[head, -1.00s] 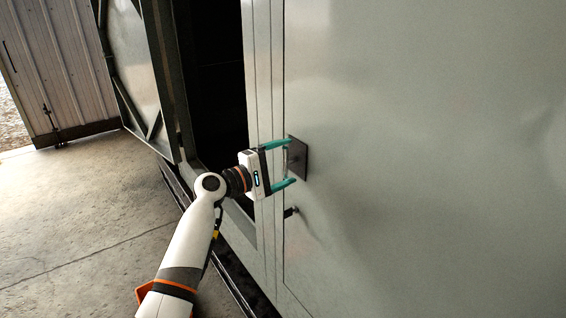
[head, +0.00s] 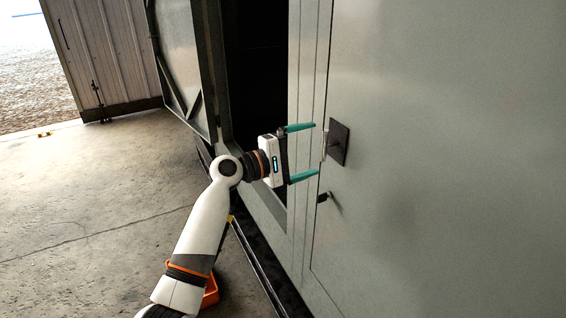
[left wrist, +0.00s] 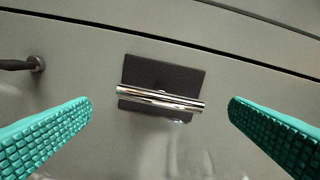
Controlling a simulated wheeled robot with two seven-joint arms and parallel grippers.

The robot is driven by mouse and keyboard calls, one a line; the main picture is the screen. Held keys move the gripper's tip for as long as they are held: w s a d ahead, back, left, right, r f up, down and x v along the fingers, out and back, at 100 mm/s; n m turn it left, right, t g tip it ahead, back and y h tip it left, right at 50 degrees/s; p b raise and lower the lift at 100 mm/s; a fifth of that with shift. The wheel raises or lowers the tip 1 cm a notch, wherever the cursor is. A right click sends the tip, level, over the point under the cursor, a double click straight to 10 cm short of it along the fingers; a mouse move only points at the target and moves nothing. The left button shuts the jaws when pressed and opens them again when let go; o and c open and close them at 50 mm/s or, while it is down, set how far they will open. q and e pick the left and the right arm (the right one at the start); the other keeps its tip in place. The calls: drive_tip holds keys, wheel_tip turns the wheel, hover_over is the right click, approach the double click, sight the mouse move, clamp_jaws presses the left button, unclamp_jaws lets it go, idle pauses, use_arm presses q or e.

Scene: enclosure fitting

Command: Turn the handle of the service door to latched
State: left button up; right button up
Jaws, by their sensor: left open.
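The service door (head: 440,200) is a large grey-green panel at the right of the head view, lying flush in its frame. Its handle (left wrist: 160,98) is a shiny metal bar across a dark square plate (left wrist: 165,72) in the left wrist view. In the head view the handle (head: 325,144) looks upright beside its dark plate (head: 339,142). My left gripper (head: 309,151) is open, its two teal fingers pointing at the handle and apart from it. In the left wrist view the fingers (left wrist: 160,120) stand either side of the handle, with nothing between them touching. My right gripper is not in view.
A small dark peg (head: 324,197) sticks out below the handle; it also shows in the left wrist view (left wrist: 22,64). Left of the door is a dark opening (head: 255,75) with an open panel (head: 175,55).

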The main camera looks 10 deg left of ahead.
use_arm(q)
drive_tip(key=b+v, duration=0.2)
drive_tip(key=v, duration=0.5)
drive_tip(key=shift+a, duration=0.15)
drive_tip(key=shift+s, duration=0.15)
